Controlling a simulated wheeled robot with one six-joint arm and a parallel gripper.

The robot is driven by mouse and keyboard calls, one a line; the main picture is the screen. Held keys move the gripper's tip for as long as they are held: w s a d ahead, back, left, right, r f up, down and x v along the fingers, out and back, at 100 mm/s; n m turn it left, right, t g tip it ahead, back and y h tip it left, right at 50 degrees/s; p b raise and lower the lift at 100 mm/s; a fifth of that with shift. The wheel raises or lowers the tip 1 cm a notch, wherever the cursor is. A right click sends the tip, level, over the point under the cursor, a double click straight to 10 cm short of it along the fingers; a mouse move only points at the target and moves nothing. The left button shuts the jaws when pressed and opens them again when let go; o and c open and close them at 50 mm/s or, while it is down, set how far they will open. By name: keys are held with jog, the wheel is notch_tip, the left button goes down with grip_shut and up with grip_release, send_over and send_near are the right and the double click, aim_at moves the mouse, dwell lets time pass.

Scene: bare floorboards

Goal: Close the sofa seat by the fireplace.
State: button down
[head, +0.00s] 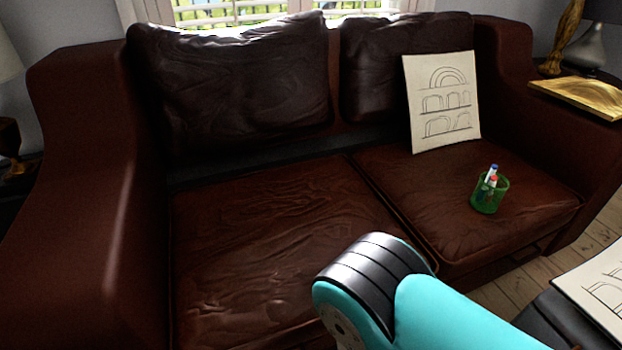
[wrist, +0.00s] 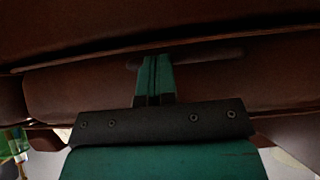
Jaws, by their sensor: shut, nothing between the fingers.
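A dark red-brown leather sofa (head: 75,130) fills the head view, with a left seat (head: 270,250) and a right seat (head: 450,190). A dark strip shows between the left seat and its back cushion. The front edge of the left seat is partly outside the picture and behind my arm. In the wrist view, my gripper (wrist: 154,60) is shut and empty, its fingertips close to a brown sofa panel (wrist: 70,92) under an overhanging edge. A dark bar, perhaps a handle (wrist: 215,54), shows behind the fingertips. I cannot tell whether they touch. The gripper is not visible in the head view.
A green cup (head: 489,196) with pens stands on the right seat. A drawing board (head: 441,101) leans on the right back cushion. Another drawing (head: 605,290) lies on a dark surface at lower right. A wooden tray (head: 580,95) rests by the right armrest. No fireplace shows.

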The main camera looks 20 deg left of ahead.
jog(key=shift+s+a+f, duration=0.15)
jog(key=shift+a+f, duration=0.05)
jog(key=shift+f, duration=0.45)
jog(key=w+p+v, duration=0.1)
jog(key=p+v, duration=0.7)
jog(key=v, duration=0.6)
jog(key=w+d+r+m+g+h, duration=0.1)
jog(key=w+d+r+m+h, duration=0.1)
jog(key=w+r, duration=0.35)
jog(key=w+d+r+m+h, duration=0.1)
jog(key=w+d+r+m, duration=0.15)
jog(key=r, duration=0.65)
jog(key=w+d+r+m+g+h, duration=0.1)
jog(key=w+r+m+h, duration=0.15)
jog(key=r, duration=0.45)
jog(key=s+d+r+n+g+y, duration=0.2)
jog(key=s+d+r+n, duration=0.3)
jog(key=r, duration=0.7)
jog(key=s+d+r+n+g+y, duration=0.1)
jog(key=s+d+r+g+y, duration=0.15)
jog(key=s+r, duration=0.7)
notch_tip(320, 180, up, 23)
jog(key=w+p, duration=0.2)
jog(key=p, duration=1.9)
jog(key=shift+d+r+p, duration=0.2)
jog(key=shift+d+p, duration=0.05)
jog(key=shift+p, duration=0.1)
